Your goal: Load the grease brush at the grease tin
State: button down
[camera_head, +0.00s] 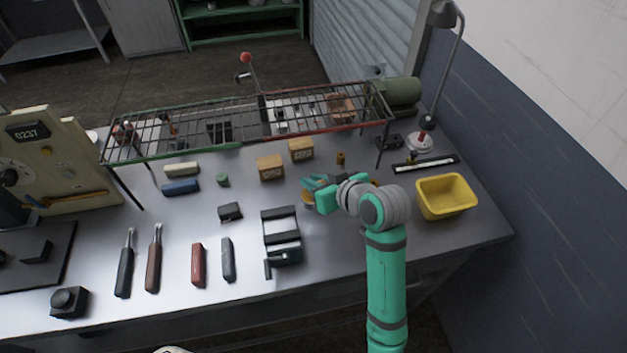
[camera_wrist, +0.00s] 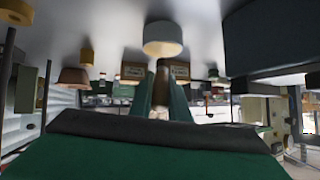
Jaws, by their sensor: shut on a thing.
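My gripper (camera_head: 313,184) is shut above the table's right half. In the wrist view its two green fingers (camera_wrist: 162,98) close on a brown, upright-looking piece (camera_wrist: 162,80), which I take for the grease brush; its bristles cannot be made out. A low, round tan thing (camera_head: 307,199), probably the grease tin, stands just below the fingertips in the head view. In the wrist view, which looks upside down, a round cream-topped thing (camera_wrist: 162,38) lies straight ahead of the fingers. Whether the brush touches it I cannot tell.
A yellow bin (camera_head: 446,196) stands right of my arm. Two cardboard-coloured boxes (camera_head: 270,168) (camera_head: 301,149) and a long wire rack (camera_head: 240,122) are behind my gripper. A black-framed holder (camera_head: 281,235) is to its left, with several hand tools (camera_head: 154,262) farther left.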

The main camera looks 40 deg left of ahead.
jog(key=shift+f, duration=0.65)
dwell(1.0)
jog(key=shift+r, duration=0.1)
jog(key=shift+r, duration=3.45)
